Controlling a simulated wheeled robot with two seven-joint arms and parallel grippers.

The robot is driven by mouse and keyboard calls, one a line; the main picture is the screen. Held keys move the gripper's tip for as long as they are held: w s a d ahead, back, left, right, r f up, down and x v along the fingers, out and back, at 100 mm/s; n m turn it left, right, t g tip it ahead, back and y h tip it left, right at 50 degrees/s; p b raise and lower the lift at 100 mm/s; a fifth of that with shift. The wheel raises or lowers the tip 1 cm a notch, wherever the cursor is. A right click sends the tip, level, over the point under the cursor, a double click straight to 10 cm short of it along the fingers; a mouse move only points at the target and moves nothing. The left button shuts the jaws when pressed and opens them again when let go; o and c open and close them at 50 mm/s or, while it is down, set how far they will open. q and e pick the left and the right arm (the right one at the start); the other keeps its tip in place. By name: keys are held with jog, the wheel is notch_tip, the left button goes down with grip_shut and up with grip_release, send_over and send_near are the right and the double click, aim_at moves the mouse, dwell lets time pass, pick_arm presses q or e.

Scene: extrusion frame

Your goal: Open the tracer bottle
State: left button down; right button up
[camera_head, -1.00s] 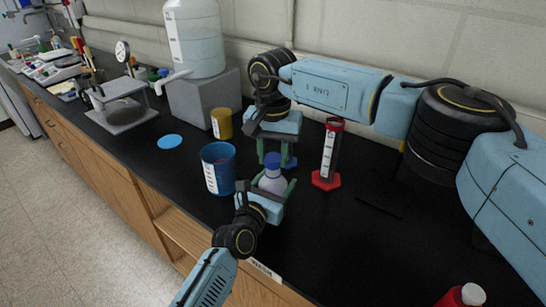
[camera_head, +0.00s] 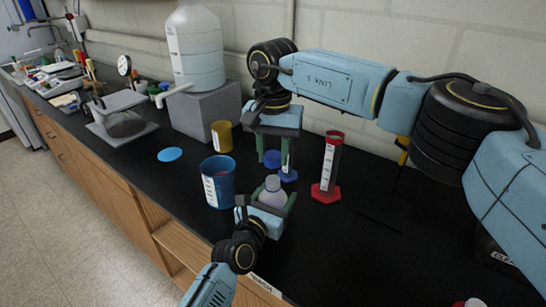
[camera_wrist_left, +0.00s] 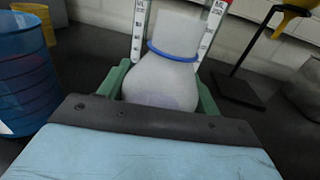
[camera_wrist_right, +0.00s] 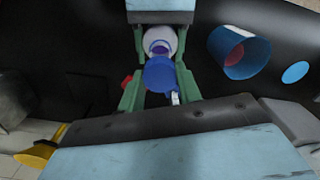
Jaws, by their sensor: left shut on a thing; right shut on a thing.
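The tracer bottle (camera_head: 270,198) is a small pale bottle standing upright with its neck open. In the left wrist view the bottle (camera_wrist_left: 165,80) has a blue ring round its neck. My left gripper (camera_head: 268,205) is shut around its body. The blue cap (camera_head: 272,158) is off the bottle, held between the fingers of my right gripper (camera_head: 273,160) above and behind the neck. In the right wrist view the cap (camera_wrist_right: 160,73) hangs nearer the camera than the bottle (camera_wrist_right: 158,40), whose open mouth shows.
A blue cup (camera_head: 217,182) stands left of the bottle, with a yellow container (camera_head: 222,136) and blue disc (camera_head: 170,154) beyond. A red-based graduated cylinder (camera_head: 328,168) stands to the right. A blue-based cylinder (camera_head: 289,174) is close behind the right gripper. A large carboy (camera_head: 195,50) stands on a grey block.

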pick_arm(q)
jog(key=shift+c, duration=1.2)
grip_release()
